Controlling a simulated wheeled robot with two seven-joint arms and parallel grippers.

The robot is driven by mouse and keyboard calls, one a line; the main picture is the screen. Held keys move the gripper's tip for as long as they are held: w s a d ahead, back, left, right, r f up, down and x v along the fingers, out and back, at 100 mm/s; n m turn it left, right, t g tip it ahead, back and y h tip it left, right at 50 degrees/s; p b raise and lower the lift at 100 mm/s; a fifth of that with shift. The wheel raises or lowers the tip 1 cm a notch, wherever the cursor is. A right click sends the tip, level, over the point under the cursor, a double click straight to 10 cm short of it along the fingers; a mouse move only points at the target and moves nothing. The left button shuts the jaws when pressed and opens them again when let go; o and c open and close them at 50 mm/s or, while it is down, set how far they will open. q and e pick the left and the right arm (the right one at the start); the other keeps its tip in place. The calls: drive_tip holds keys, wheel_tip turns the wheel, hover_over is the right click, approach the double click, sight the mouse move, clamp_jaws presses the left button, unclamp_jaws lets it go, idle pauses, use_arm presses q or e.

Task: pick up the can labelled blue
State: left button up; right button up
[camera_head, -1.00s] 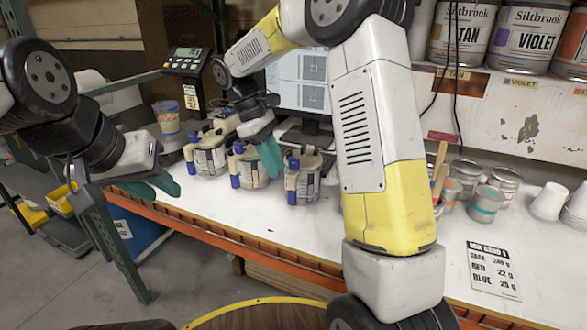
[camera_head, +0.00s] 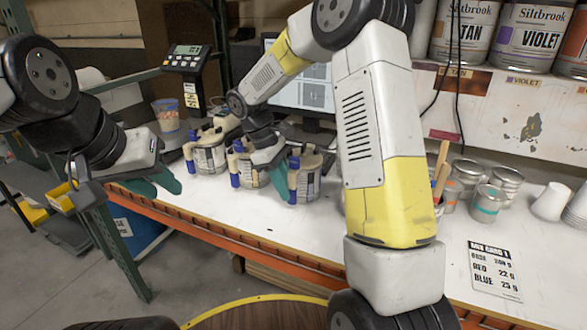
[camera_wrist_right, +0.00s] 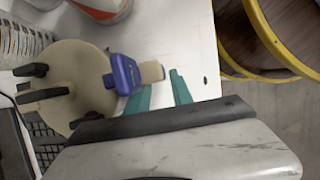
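Three pale cans with beige lids and blue spout parts stand in a row on the white bench: a left can (camera_head: 207,156), a middle can (camera_head: 243,172) and a right can (camera_head: 306,181). I cannot read which is labelled blue. My right gripper (camera_head: 280,188), with teal fingers, is at the right can and partly hides its left side. In the right wrist view, my right gripper (camera_wrist_right: 161,80) is open, its fingertips by the blue spout (camera_wrist_right: 124,75) of a can with a round beige lid (camera_wrist_right: 70,90). My left gripper (camera_head: 165,188) is open and empty left of the bench front.
A scale display (camera_head: 187,60) and a monitor (camera_head: 300,92) stand behind the cans. Small metal cups (camera_head: 487,203), white cups (camera_head: 550,201) and a mix card (camera_head: 494,270) are to the right. Large paint tins (camera_head: 533,35) stand on the shelf. The front middle of the bench is clear.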

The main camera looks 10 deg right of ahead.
drive_tip(key=shift+c, duration=0.2)
clamp_jaws()
drive_tip(key=shift+w+r, duration=0.1)
idle(1.0)
